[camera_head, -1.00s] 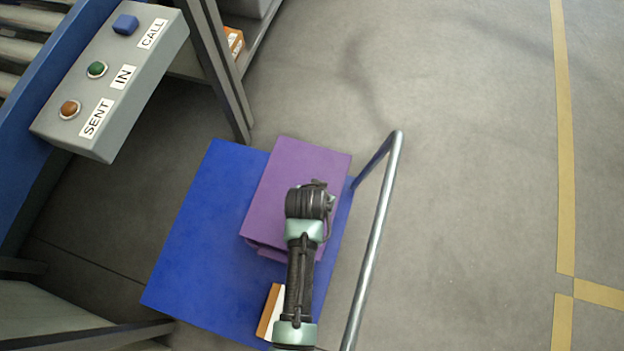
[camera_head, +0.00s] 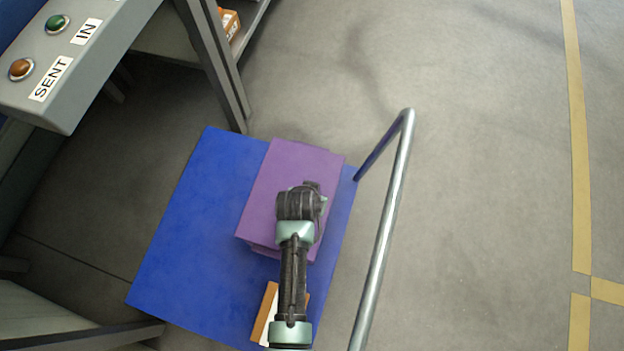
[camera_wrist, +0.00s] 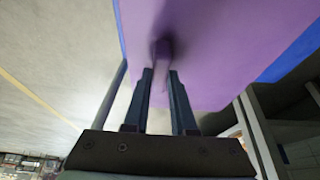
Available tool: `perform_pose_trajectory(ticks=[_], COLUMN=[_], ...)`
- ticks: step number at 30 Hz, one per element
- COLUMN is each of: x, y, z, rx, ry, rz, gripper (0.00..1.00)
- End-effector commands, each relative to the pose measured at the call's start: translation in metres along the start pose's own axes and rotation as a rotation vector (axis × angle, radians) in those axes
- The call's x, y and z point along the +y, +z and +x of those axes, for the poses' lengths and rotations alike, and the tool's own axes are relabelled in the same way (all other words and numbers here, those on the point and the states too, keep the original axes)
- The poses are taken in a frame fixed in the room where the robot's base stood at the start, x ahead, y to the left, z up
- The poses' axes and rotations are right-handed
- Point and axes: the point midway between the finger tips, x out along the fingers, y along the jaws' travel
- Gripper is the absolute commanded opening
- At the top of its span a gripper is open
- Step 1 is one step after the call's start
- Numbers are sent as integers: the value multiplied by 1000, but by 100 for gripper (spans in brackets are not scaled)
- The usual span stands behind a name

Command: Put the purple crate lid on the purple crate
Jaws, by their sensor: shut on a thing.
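The purple crate lid (camera_head: 298,160) is a flat purple panel over the blue cart platform in the head view. In the wrist view its face (camera_wrist: 215,45) fills the upper middle, with a knob (camera_wrist: 161,62) on it. My gripper (camera_wrist: 160,73) is shut on this knob. The purple crate (camera_head: 268,251) is almost wholly hidden under the lid; only a strip shows along the lid's lower edge. The lid lies roughly in line with the crate. I cannot tell whether it touches the crate's rim. My wrist covers the lid's lower right part in the head view.
The blue cart platform (camera_head: 185,240) has free room left of the crate. An orange-and-white box (camera_head: 264,314) lies beside my arm. The cart's metal handle (camera_head: 388,215) rises at the right. A button panel (camera_head: 75,75) stands at the upper left, near a grey post (camera_head: 215,65).

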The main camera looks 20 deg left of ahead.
Motion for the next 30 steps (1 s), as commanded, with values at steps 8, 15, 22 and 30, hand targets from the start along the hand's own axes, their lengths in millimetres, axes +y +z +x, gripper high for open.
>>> perform_pose_trajectory(ticks=[8,15,22,30], x=[0,0,0,0], y=[0,1,2,3], z=[2,3,6,10], rx=[1,2,2,3], ry=[-1,-1,-1,-1], rz=[0,0,0,1], gripper=[0,0,0,0])
